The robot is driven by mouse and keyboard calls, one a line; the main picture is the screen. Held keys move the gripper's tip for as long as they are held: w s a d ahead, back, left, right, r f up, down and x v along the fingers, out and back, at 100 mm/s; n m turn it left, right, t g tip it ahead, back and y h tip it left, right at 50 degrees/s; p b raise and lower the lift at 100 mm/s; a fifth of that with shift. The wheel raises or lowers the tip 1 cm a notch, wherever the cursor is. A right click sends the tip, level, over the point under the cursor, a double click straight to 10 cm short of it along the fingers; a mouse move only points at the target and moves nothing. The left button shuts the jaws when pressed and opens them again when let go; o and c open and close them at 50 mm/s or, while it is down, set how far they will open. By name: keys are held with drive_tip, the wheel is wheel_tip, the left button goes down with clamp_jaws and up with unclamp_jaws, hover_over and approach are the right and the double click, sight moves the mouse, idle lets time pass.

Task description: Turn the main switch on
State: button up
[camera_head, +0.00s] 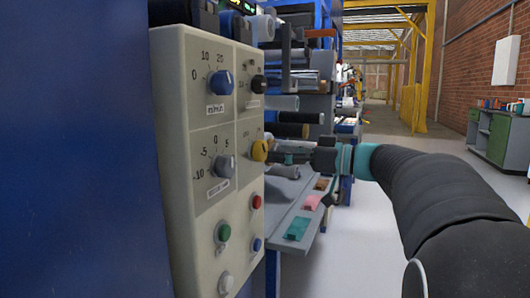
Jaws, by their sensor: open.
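A beige control panel (182,150) stands at the left on a blue cabinet. It carries a blue knob (221,83), a black knob (258,84), a grey knob (221,165) and a yellow knob (260,150). Below them are red (257,201), green (223,232), blue (257,244) and white (225,283) buttons. The small labels are too blurred to tell which control is the main switch. My gripper (276,156) is open, its fingertips close to the yellow knob from the right. I cannot tell whether they touch it.
A grey shelf with a teal block (297,228) and a pink block (312,202) lies beyond the panel, below my gripper. Rollers (302,117) and machine parts stand behind. The floor (375,240) at the right is clear, with a green cabinet (497,138) by the brick wall.

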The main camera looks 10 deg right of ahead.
sight(265, 152)
drive_tip(key=shift+x, duration=2.15)
drive_tip(key=c, duration=1.2)
drive_tip(key=shift+o, duration=0.2)
